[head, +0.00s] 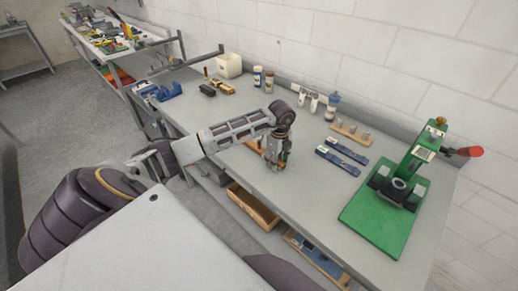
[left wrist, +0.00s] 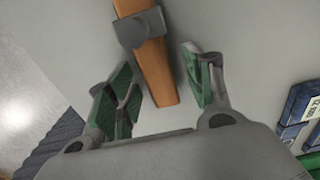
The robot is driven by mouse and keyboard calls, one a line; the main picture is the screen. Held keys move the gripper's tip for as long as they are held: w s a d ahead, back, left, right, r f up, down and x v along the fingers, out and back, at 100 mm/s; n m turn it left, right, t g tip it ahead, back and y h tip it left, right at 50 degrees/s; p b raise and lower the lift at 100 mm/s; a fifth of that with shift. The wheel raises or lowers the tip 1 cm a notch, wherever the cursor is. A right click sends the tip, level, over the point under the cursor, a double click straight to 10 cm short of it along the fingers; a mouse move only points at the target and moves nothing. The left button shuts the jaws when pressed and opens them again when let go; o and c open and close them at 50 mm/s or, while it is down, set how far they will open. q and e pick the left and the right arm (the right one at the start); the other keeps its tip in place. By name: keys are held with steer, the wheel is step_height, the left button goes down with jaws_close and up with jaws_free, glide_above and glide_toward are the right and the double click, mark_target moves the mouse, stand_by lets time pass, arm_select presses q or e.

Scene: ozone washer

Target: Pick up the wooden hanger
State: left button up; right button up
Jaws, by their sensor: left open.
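The wooden hanger is an orange-brown wooden bar (left wrist: 158,75) with a grey metal piece across it, at the top centre of the left wrist view. In the head view part of the wooden hanger (head: 252,146) shows on the grey bench, mostly hidden behind my left arm and gripper. My left gripper (head: 275,165) points down at the bench over it. In the left wrist view the green-padded fingers of my left gripper (left wrist: 157,65) are spread, with the bar's near end between them and gaps on both sides. My right gripper is out of view.
A wooden block with metal pegs (head: 351,133) and two dark blue boxes (head: 338,161) lie to the right on the bench (head: 300,205). A green press (head: 385,205) stands farther right. Bottles (head: 333,105) line the wall. Wooden bins (head: 254,206) sit below the front edge.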

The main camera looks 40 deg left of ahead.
arm_select(q)
jaws_close()
stand_by(0.4)
steer(key=shift+r, duration=0.15)
step_height(320, 180, up, 10)
steer(key=b, duration=0.1)
stand_by(0.6)
stand_by(0.8)
